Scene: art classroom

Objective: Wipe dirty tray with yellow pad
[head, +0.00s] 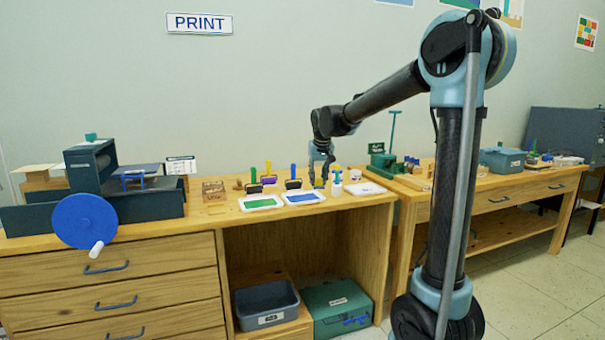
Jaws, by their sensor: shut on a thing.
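My gripper (320,178) is at the back of the wooden bench, low over the top and just right of the blue-inked tray. It is shut on a small yellow piece (319,184), which looks like the yellow pad; the fingers hide most of it. A white tray with a green surface (260,203) and a white tray with a blue surface (303,198) lie side by side left of my gripper. A mostly white flat tray (365,188) lies to its right. I cannot tell from this distance which tray is the dirty one.
A small white bottle (337,188) stands close right of my gripper. A press with a blue wheel (85,221) fills the bench's left end. The front edge between is clear.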

